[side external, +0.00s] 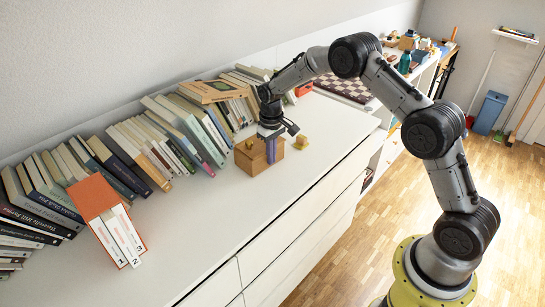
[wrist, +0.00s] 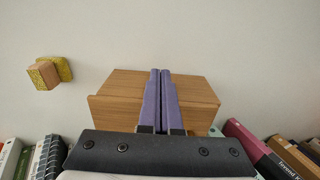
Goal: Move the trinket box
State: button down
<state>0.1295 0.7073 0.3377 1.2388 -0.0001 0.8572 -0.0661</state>
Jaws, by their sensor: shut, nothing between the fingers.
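A plain wooden box, which I take for the trinket box (side external: 249,158), sits upright on the white cabinet top, close to the row of books. In the wrist view the trinket box (wrist: 118,88) lies behind the fingers, which hide its middle. My gripper (side external: 271,157) points down at the box's right part in the side view. Its two purple fingers are pressed together with nothing between them, as the wrist view also shows at the gripper (wrist: 160,72). I cannot tell whether the fingers touch the box.
A small yellow and wooden block (side external: 302,143) lies right of the box; it shows at upper left in the wrist view (wrist: 44,73). Leaning books (side external: 185,120) line the wall. An orange slipcase with white volumes (side external: 96,196) stands at left. The cabinet top (side external: 210,215) in front is clear.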

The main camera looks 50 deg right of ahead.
jog(key=shift+s, duration=0.35)
jog(key=s, duration=0.1)
jog(key=s+r, duration=0.1)
jog(key=s, duration=0.1)
jog(key=shift+s+a, duration=0.15)
notch_tip(320, 180, up, 22)
jog(key=s+a+t, duration=0.2)
jog(key=s+t, duration=0.1)
jog(key=s+a+r+t, duration=0.1)
jog(key=s+a+r, duration=0.2)
jog(key=s+r, duration=0.55)
jog(key=s+f, duration=0.3)
jog(key=s, duration=0.7)
jog(key=s+a+f+t, duration=0.1)
jog(key=s+f, duration=0.2)
jog(key=s, duration=0.8)
jog(key=shift+a+f+n+t, duration=0.15)
jog(key=shift+a+n+t, duration=0.15)
jog(key=shift+n, duration=0.1)
